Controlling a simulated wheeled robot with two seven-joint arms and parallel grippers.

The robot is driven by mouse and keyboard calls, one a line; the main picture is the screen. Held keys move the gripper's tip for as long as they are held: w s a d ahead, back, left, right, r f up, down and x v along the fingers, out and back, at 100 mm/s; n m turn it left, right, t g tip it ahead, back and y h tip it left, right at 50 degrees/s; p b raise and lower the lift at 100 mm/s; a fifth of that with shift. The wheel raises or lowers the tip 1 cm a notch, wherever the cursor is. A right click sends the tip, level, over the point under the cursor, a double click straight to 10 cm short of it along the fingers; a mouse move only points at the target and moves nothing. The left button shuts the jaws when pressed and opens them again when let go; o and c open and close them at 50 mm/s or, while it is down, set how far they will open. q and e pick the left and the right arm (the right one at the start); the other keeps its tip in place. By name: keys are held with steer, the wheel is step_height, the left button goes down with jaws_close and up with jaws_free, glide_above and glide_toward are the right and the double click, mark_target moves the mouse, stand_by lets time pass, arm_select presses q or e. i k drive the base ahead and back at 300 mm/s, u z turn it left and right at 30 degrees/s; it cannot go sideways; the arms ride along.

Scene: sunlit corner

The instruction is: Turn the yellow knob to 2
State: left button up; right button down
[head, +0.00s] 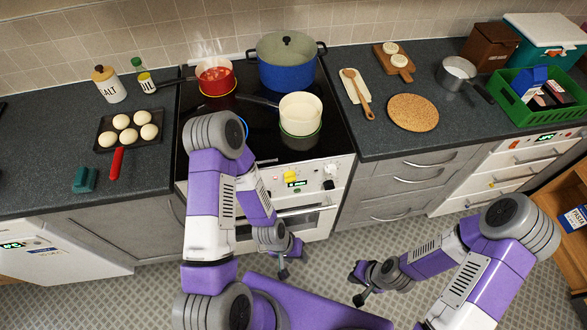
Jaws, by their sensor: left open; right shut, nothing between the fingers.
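The yellow knob (290,176) is on the white front panel of the stove (312,172), just right of my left arm. Its pointer and any numbers are too small to read. A small green-lit display sits just below it. My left gripper (283,268) is low in front of the oven door, below the knob and apart from it; it is open and empty. My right gripper (359,292) is further right and lower, over the floor, shut with nothing in it. My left arm hides the left part of the stove front.
A red pot (216,77), a blue lidded pot (287,65) and a cream pan (300,112) stand on the black hob. A baking tray (106,138) is on the left counter. Floor (320,260) between my grippers is clear.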

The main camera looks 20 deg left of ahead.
mark_target(290, 176)
steer(key=z, duration=1.2)
steer(key=k, duration=0.9)
steer(key=u, duration=1.6)
steer(key=k, duration=0.5)
steer(key=u, duration=0.8)
steer(key=i, duration=0.65)
steer(key=z, duration=0.85)
